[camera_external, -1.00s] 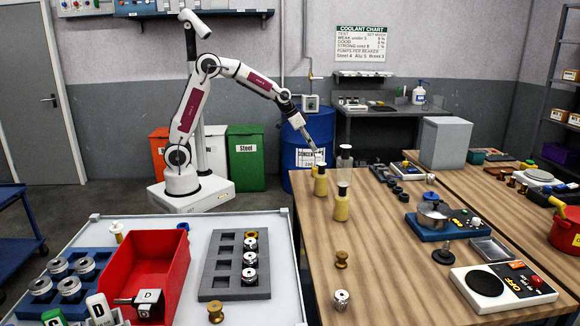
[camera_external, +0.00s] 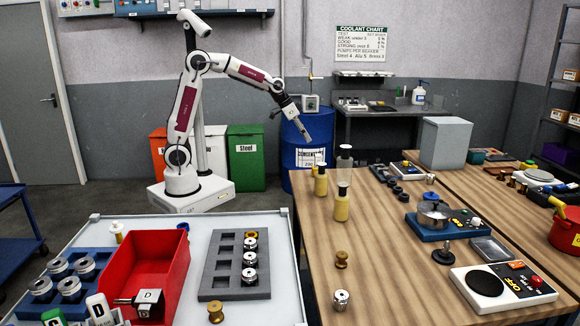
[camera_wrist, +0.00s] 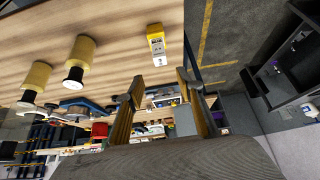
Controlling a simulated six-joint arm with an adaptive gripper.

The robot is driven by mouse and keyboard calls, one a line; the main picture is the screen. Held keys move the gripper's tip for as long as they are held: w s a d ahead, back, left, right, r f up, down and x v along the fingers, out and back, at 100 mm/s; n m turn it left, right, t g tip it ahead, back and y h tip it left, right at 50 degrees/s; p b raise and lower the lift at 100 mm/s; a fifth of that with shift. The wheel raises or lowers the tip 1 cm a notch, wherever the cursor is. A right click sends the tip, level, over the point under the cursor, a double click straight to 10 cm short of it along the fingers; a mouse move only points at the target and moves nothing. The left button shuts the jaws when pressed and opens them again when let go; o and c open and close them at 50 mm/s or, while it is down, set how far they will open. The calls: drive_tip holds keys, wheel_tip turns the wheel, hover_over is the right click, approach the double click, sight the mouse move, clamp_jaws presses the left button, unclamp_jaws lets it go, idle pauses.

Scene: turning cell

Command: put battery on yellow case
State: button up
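My gripper (camera_external: 305,135) hangs in the air in front of the blue barrel, off the far left corner of the wooden table. In the wrist view my gripper (camera_wrist: 159,79) has its two fingers well apart with nothing between them. A small yellow box-shaped thing (camera_wrist: 157,40) with a dark patch and a pale end lies on the wood near the table edge, just beyond the fingertips in that picture. I cannot tell whether it is the case or the battery. I cannot pick it out in the external view. No other thing is clearly a battery.
Two yellow bottles (camera_external: 341,207) (camera_external: 321,184) and a clear one (camera_external: 344,158) stand along the table's left side. A blue-based device (camera_external: 436,225) and a white scale-like unit (camera_external: 502,287) stand farther right. The white-topped bench (camera_external: 283,275) holds a red bin (camera_external: 172,263).

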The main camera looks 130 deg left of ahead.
idle(0.4)
drive_tip(key=w+d+r+m+t+h, duration=0.1)
drive_tip(key=w+d+r+m, duration=0.15)
drive_tip(key=d, duration=1.05)
drive_tip(key=w+d+r+m+h, duration=0.1)
drive_tip(key=d+r+m, duration=0.15)
drive_tip(key=d, duration=1.05)
drive_tip(key=s+d+f+m+h, duration=0.1)
drive_tip(key=s+d+m, duration=0.1)
drive_tip(key=s+d, duration=0.5)
drive_tip(key=s+d+f+m+h, duration=0.1)
drive_tip(key=s+d, duration=0.6)
drive_tip(key=d, duration=0.7)
drive_tip(key=shift+d+f+m+h, duration=0.2)
drive_tip(key=shift+f+m+h, duration=0.1)
drive_tip(key=shift+f+m, duration=0.25)
drive_tip(key=shift+r, duration=0.1)
